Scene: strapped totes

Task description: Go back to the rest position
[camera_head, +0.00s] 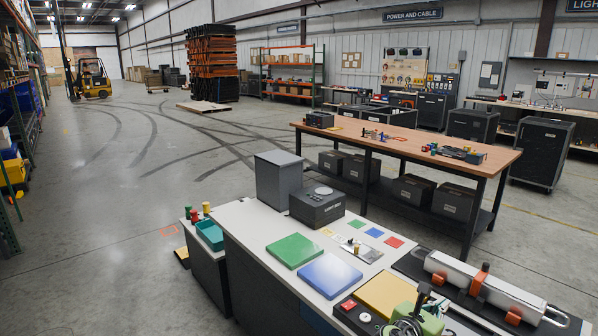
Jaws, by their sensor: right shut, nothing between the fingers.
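A dark, rounded mechanism at the bottom edge, right of centre, looks like my right gripper (405,325). It is partly cut off by the frame and appears shut and empty. It is beside a green fixture (432,322) on the near bench (235,225); whether it touches the fixture I cannot tell. My left gripper is not in view. No strapped tote can be made out for certain.
The bench carries a green pad (294,250), a blue pad (329,275), a yellow pad (385,294), a dark grey box (317,207) and a white cylinder (485,284) in orange clamps. A wooden-topped table (400,137) stands behind. Open floor (110,230) lies left.

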